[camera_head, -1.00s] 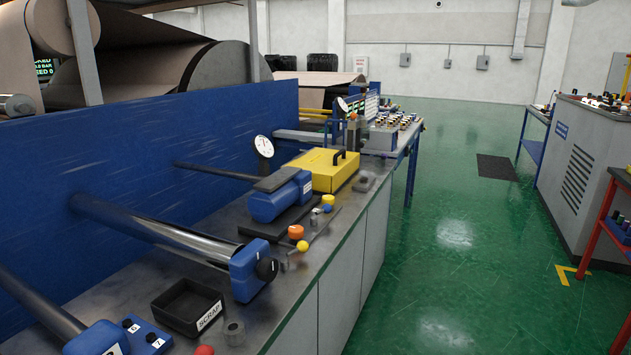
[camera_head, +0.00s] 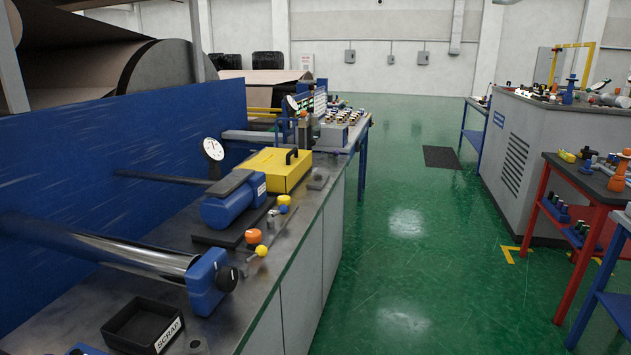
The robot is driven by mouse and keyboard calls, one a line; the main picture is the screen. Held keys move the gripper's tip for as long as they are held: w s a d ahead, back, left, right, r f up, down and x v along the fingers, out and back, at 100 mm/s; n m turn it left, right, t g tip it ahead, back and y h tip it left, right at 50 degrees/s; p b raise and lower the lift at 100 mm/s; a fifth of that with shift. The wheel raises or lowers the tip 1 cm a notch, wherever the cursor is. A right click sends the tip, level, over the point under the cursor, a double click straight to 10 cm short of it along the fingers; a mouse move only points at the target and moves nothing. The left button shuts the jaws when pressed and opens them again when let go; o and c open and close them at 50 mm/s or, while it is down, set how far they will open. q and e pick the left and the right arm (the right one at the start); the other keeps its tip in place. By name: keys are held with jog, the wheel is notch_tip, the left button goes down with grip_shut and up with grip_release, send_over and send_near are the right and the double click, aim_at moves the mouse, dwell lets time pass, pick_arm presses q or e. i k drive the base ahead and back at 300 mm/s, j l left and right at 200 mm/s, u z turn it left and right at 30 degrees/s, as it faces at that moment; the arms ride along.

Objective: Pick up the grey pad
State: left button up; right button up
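No thing stands out clearly as the grey pad. A flat dark grey piece (camera_head: 231,182) lies on top of the blue motor-like unit (camera_head: 226,207) on the bench at the left. A small grey block (camera_head: 318,180) sits near the bench's right edge, beside the yellow case (camera_head: 277,172). I cannot tell whether either is the pad. Neither of my grippers is in view.
The metal bench (camera_head: 300,212) holds a black scrap tray (camera_head: 143,327), an orange knob (camera_head: 253,236) and a dial gauge (camera_head: 213,150). Green floor (camera_head: 400,260) is open in the middle, with a dark mat (camera_head: 441,157). A red-legged table (camera_head: 566,225) and grey cabinet (camera_head: 528,150) stand right.

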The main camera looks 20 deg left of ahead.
aim_at(594, 167)
jog(key=i+z, duration=0.35)
jog(key=i, duration=2.15)
jog(key=i+l, duration=0.1)
jog(key=i, duration=2.45)
jog(key=i+z, duration=0.25)
jog(key=i, duration=0.4)
jog(key=i+j+z, duration=0.25)
jog(key=i, duration=0.4)
